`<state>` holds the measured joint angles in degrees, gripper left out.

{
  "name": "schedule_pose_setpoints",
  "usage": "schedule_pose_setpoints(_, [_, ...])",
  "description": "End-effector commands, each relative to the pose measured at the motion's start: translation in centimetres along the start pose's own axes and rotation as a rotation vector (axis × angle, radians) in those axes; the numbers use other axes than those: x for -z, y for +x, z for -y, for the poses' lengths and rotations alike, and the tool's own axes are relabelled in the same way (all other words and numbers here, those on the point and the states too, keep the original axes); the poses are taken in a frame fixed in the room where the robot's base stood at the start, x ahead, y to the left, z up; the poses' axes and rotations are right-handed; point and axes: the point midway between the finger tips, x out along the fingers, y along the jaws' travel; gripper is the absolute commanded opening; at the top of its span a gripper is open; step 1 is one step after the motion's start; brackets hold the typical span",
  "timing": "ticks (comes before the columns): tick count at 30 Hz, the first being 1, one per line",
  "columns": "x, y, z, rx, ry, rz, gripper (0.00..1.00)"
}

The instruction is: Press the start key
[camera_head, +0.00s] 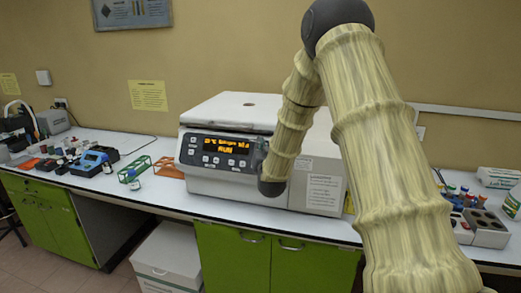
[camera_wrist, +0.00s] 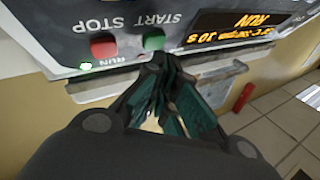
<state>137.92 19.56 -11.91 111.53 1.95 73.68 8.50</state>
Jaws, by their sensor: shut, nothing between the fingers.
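The white centrifuge (camera_head: 225,115) stands on the bench with its lid down. Its dark front panel has a lit orange display (camera_head: 224,146) reading RUN. In the wrist view, which shows the panel inverted, the green key (camera_wrist: 153,40) is labelled START and the red key (camera_wrist: 103,47) beside it STOP. My arm hides part of the centrifuge in the head view.
A blue-grey instrument (camera_head: 90,162) is further left. A rack with vials (camera_head: 487,226) stands at the right. Green cabinets (camera_head: 232,255) lie under the bench.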

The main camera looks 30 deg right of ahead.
Motion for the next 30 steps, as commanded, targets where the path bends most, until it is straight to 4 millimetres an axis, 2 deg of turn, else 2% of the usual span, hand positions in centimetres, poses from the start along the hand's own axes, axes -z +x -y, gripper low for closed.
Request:
schedule_pose_setpoints(15, [0.4, -0.4, 0.4, 0.001, 0.001, -0.001, 0.00])
schedule_pose_setpoints(30, [2.2, -2.9, 2.2, 0.001, 0.002, 0.000, 0.00])
